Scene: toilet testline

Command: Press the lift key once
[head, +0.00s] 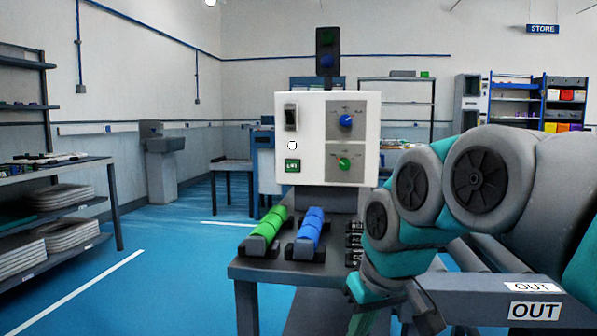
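A white control box (328,182) stands upright behind a small grey table. On its left side are a dark rocker switch (291,117), a small round white button (292,145) and a green key (292,165) with small white lettering that seems to read LIFT. On its right side are a blue knob (345,121) and a green knob (344,163). The green key is in clear sight and nothing touches it. My arm bends down at the right, its lower end near the bottom edge, below and right of the box and apart from it. My gripper's fingers cannot be made out.
Green (269,222) and blue (310,229) cylinders lie in dark holders on the grey table (262,270), in front of the box. A dark signal lamp unit (327,52) rises above it. Shelves (60,190) stand left. Blue floor is open between.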

